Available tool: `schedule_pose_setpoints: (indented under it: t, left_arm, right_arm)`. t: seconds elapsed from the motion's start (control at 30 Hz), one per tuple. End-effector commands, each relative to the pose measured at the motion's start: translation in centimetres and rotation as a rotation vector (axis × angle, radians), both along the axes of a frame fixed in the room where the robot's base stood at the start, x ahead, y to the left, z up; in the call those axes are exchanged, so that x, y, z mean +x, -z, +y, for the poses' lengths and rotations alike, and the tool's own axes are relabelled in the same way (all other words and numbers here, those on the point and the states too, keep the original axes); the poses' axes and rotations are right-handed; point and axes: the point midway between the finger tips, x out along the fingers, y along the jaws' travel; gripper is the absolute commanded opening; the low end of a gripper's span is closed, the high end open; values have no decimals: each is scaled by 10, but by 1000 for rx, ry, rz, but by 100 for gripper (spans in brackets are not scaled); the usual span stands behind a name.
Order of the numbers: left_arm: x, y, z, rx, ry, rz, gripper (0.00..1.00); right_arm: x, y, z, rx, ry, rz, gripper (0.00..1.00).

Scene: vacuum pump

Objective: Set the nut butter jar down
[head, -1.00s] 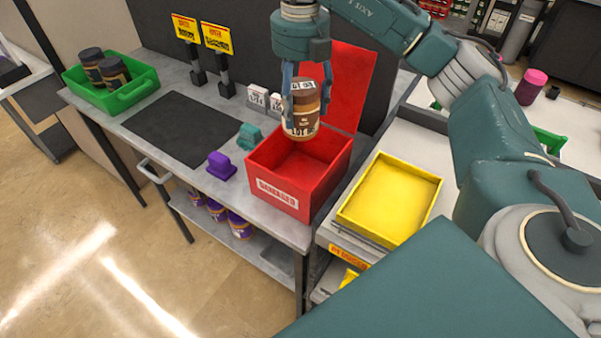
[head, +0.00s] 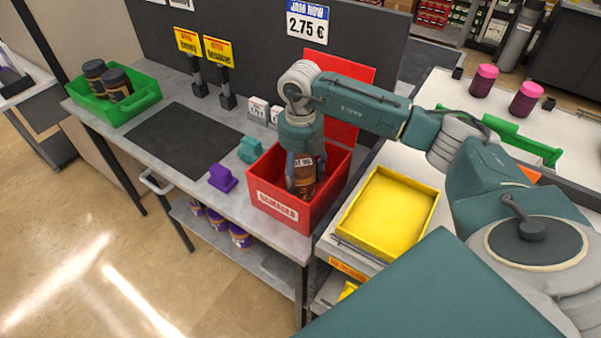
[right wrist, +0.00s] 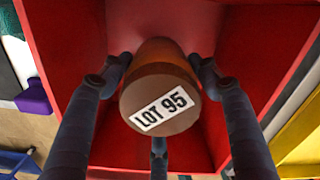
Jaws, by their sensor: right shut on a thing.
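The nut butter jar (head: 305,178) is brown with a lid marked "LOT 95" that shows in the right wrist view (right wrist: 160,104). My right gripper (head: 304,184) is shut on the jar, with its fingers around the sides near the lid. The jar is inside the open red box (head: 278,205), below its rim. The jar's lower end is hidden by the box wall in the head view, so I cannot tell whether it touches the floor of the box. My left gripper is not in view.
A yellow tray (head: 391,212) stands right of the red box. Purple (head: 222,178) and teal (head: 250,149) items sit to its left. A dark mat (head: 180,134) lies further left, and a green crate (head: 124,108) holds two brown jars. The red box's raised lid (head: 345,75) stands behind my gripper.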

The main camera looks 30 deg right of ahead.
Motion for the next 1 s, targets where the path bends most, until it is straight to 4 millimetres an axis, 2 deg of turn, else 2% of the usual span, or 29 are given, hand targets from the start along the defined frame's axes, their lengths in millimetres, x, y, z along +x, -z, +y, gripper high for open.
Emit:
schedule_pose_setpoints:
  t: [0.4, 0.43, 0.5, 0.8, 0.87, 1.0]
  left_arm:
    - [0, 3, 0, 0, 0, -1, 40]
    - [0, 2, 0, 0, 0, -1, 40]
    - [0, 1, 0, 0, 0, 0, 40]
    - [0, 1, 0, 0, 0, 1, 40]
    - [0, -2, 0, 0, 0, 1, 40]
    - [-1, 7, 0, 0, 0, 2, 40]
  right_arm:
    - [1, 7, 0, 1, -1, -3, 18]
    - [0, 7, 0, -1, -1, -1, 65]
    - [0, 6, 0, -1, -1, -1, 79]
    - [0, 5, 0, -1, -1, -1, 80]
    - [0, 1, 0, 0, -1, -1, 80]
    - [2, -12, 0, 0, -1, -7, 80]
